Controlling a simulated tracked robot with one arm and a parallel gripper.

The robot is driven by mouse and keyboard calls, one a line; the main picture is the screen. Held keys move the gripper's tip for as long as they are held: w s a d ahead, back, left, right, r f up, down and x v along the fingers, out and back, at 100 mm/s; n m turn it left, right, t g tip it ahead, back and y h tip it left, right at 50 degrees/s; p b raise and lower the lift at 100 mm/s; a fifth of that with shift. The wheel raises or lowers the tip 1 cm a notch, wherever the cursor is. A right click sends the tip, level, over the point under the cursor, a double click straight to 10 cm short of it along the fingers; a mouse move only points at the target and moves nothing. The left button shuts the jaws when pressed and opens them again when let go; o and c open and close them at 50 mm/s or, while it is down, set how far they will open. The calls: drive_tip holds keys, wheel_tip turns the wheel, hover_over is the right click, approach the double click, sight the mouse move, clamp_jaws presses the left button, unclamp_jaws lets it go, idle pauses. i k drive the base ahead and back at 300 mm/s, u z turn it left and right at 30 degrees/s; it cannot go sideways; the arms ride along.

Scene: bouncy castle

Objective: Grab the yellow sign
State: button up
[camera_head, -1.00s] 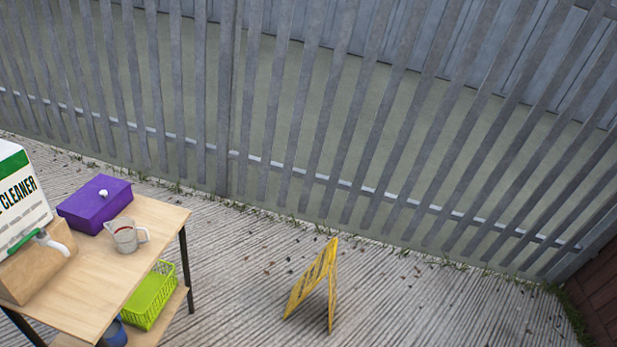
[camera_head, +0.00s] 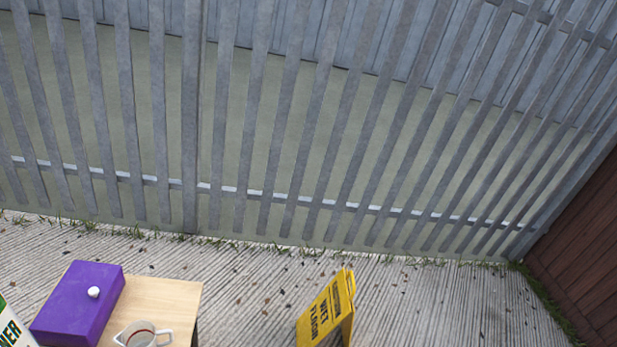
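The yellow sign (camera_head: 327,312) is a folding wet-floor sign with dark lettering. It stands upright on the ribbed ground at the bottom middle of the view, to the right of the wooden table. Its lower part is cut off by the bottom edge. My gripper does not show in the view, so I cannot see whether it is open or shut.
The wooden table (camera_head: 172,302) at bottom left bears a purple box (camera_head: 78,302), a measuring jug (camera_head: 143,335) and part of a white cleaner container (camera_head: 12,328). A grey metal fence (camera_head: 190,120) spans the back. A brown wall (camera_head: 585,235) closes the right. Ground right of the sign is clear.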

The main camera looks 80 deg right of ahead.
sight(334, 306)
drive_tip(key=u, duration=0.05)
drive_tip(key=i, duration=0.45)
drive_tip(key=z, duration=2.45)
drive_tip(key=i, duration=0.45)
drive_tip(key=u, duration=0.3)
drive_tip(key=k, duration=0.45)
drive_tip(key=z, duration=0.15)
